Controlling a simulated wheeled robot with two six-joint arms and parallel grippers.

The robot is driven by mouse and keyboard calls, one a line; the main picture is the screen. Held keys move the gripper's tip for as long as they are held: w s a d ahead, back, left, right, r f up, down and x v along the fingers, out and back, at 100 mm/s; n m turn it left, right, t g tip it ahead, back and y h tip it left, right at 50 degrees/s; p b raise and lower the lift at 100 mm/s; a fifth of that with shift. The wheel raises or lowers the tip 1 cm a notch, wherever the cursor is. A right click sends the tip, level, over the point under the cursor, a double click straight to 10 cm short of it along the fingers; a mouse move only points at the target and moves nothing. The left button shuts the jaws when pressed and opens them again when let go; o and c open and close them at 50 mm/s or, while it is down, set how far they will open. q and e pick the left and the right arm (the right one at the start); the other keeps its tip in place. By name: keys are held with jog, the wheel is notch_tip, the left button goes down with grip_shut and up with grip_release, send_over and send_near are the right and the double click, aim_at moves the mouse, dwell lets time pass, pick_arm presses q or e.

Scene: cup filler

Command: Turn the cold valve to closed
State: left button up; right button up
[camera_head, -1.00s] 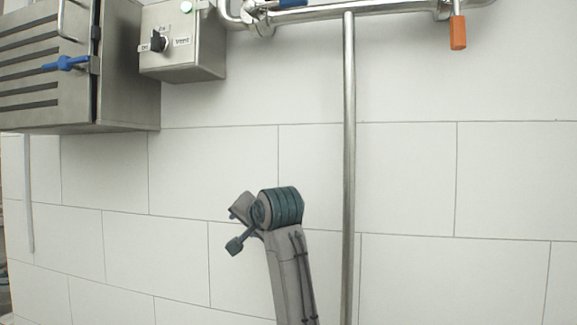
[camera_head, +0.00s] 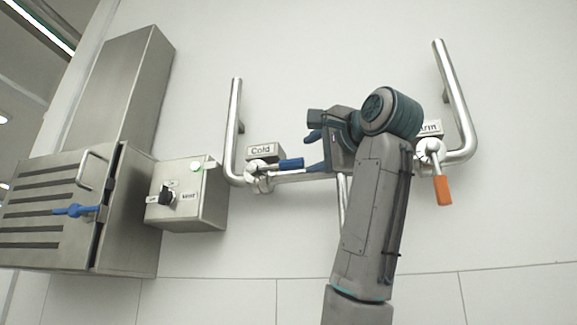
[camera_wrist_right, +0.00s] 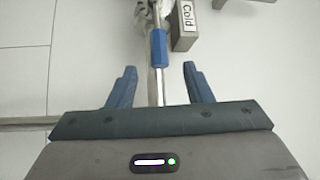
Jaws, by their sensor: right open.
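The cold valve has a blue-sleeved lever (camera_head: 291,164) and sits on the steel pipework below the "Cold" label (camera_head: 262,151). In the head view the lever points right, roughly level. My right gripper (camera_head: 310,150) is just right of the lever's end, with the wrist partly covering the pipe. In the right wrist view the blue lever (camera_wrist_right: 159,50) lies ahead of and between the two fingers of my right gripper (camera_wrist_right: 155,72). The fingers are spread and do not touch it. My left gripper is in neither view.
The warm valve's orange lever (camera_head: 442,190) hangs down at the right. The wall below the pipes is mostly clear.

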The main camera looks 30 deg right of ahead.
aim_at(288, 166)
jog(key=w+p, duration=0.2)
jog(key=w, duration=0.1)
jog(key=w+r+p, duration=0.1)
jog(key=w+p, duration=0.1)
jog(key=w, duration=0.1)
jog(key=w+p, duration=0.2)
jog(key=w, duration=0.1)
jog(key=shift+w+d+r, duration=0.2)
jog(key=shift+d+r, duration=0.05)
jog(key=shift+d, duration=0.1)
jog(key=shift+w+p, duration=0.35)
jog(key=shift+w, duration=0.45)
jog(key=shift+f, duration=0.1)
grip_shut()
